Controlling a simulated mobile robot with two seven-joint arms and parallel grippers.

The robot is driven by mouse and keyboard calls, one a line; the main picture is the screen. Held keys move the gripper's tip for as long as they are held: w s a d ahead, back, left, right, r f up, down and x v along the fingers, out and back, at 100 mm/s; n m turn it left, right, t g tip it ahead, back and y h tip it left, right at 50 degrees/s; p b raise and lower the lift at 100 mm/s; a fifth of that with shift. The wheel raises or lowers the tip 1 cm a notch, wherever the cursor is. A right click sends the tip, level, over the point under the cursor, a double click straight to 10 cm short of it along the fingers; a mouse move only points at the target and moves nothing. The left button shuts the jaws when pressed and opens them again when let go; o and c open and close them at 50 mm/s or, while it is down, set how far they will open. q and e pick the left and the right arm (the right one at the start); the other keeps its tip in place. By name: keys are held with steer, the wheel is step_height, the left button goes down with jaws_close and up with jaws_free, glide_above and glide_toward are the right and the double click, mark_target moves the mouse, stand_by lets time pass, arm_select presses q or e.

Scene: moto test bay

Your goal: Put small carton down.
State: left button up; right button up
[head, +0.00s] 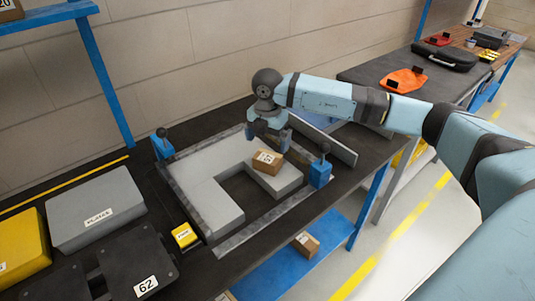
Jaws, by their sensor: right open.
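The small brown carton (267,161) with a white label that seems to read 15 sits on the right part of a grey U-shaped block (215,190) in the head view. It looks turned at an angle to the block. My right gripper (268,134) is just above and behind the carton, with its fingers open. I cannot tell whether a fingertip still touches the carton. My left gripper is not in view.
The block lies in a metal frame (232,244) with blue clamps (320,172) at its corners. A yellow box (185,235), grey case (95,208) and dark part labelled 62 (130,270) stand left. Another carton (306,244) lies on the blue lower shelf (283,268).

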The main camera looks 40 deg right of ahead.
mark_target(268, 156)
steer(key=shift+r, duration=2)
